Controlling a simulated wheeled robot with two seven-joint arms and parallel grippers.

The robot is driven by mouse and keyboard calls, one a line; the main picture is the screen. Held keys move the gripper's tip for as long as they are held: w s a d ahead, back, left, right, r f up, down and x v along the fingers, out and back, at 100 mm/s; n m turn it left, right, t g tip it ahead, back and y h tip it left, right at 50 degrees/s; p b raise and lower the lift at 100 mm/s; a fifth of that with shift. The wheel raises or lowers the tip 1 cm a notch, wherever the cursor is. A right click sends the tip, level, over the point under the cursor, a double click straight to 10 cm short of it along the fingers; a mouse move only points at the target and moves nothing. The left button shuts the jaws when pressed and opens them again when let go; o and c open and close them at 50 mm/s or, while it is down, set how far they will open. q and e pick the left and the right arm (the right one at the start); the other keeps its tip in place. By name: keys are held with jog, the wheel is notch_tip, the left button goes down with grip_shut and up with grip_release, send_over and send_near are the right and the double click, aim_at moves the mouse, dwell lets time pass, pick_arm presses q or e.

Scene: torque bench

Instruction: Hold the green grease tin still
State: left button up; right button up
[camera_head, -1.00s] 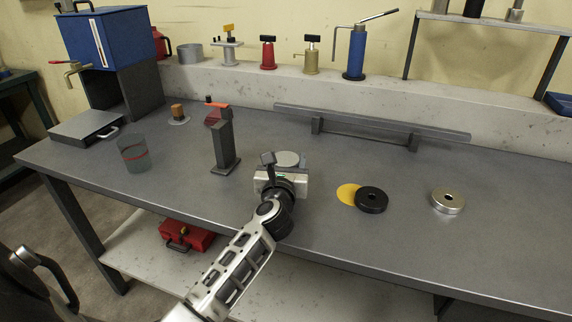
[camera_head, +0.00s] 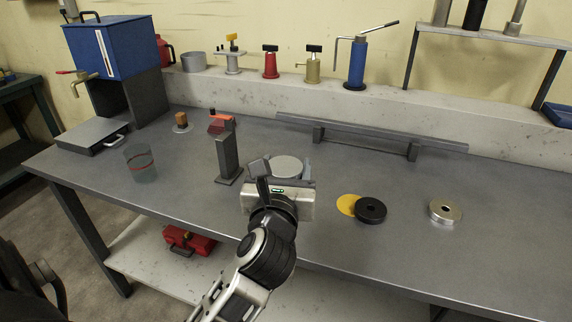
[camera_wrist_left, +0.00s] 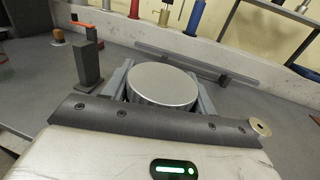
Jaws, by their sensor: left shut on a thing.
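The grease tin (camera_head: 287,166) shows as a round, flat, pale grey lid over the middle of the bench. No green shows on it. My left gripper (camera_head: 288,170) has one finger on each side of the tin and is shut on it. In the left wrist view the tin (camera_wrist_left: 162,84) sits upright between the two grey fingers, with a ridged side below the lid. The gripper body hides the tin's lower part, so I cannot tell whether it touches the bench. My right gripper is not in view.
A dark post (camera_head: 228,155) with an orange-red top stands just left of the gripper. A yellow disc (camera_head: 347,204), a black ring (camera_head: 370,210) and a silver ring (camera_head: 445,211) lie to the right. A long grey rail (camera_head: 370,133) runs behind. A glass (camera_head: 140,163) stands left.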

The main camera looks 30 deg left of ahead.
pick_arm(q)
jog(key=shift+o, duration=1.1)
jog(key=c, duration=0.5)
